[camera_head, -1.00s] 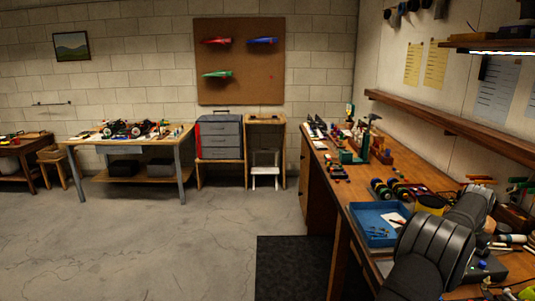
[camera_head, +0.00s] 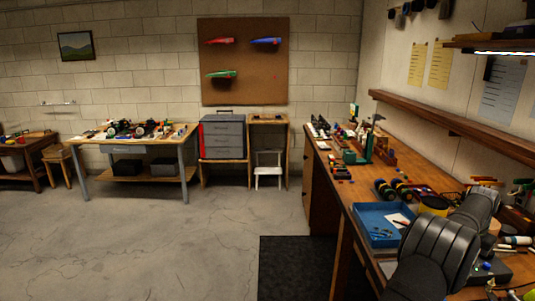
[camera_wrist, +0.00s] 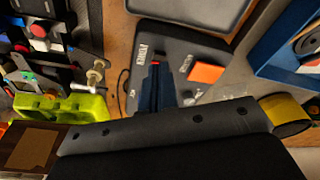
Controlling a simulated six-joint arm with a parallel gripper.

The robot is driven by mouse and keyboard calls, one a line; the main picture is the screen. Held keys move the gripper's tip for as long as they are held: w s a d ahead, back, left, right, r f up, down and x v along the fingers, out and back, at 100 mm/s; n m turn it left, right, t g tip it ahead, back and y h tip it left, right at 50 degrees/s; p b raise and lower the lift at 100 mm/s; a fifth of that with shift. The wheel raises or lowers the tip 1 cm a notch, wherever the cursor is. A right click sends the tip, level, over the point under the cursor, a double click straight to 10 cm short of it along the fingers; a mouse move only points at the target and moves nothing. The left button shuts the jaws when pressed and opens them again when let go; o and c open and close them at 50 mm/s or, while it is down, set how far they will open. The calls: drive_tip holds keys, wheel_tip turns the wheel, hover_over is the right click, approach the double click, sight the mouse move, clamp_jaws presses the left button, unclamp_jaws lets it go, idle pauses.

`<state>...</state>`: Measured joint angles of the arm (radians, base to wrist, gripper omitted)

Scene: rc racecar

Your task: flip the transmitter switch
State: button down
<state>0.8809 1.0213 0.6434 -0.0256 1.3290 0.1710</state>
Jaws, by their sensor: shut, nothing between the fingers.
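In the wrist view a dark grey box (camera_wrist: 180,55) with white labels, which looks like the transmitter, lies on the wooden bench. It has an orange square (camera_wrist: 206,73) and a small silver lever (camera_wrist: 192,97), likely its switch. My gripper (camera_wrist: 157,66) shows as dark fingers pressed together, over the box and left of the orange square and lever. The fingers hold nothing. I cannot tell whether they touch the box. Part of the box is hidden behind the fingers and gripper body. In the head view my arm covers much of this bench area.
A blue tray (camera_wrist: 262,45) is right of the box, with a yellow roll (camera_wrist: 285,110) below it. A lime green object (camera_wrist: 60,112) and metal parts crowd the left. In the head view, the bench (camera_head: 429,178) holds many tools, with a shelf (camera_head: 455,126) above.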

drive_tip(key=shift+f, duration=0.85)
idle(0.9)
drive_tip(key=shift+r, duration=3.5)
wheel_tip(320, 180, down, 7)
drive_tip(key=shift+r, duration=0.1)
drive_tip(key=shift+r, duration=0.1)
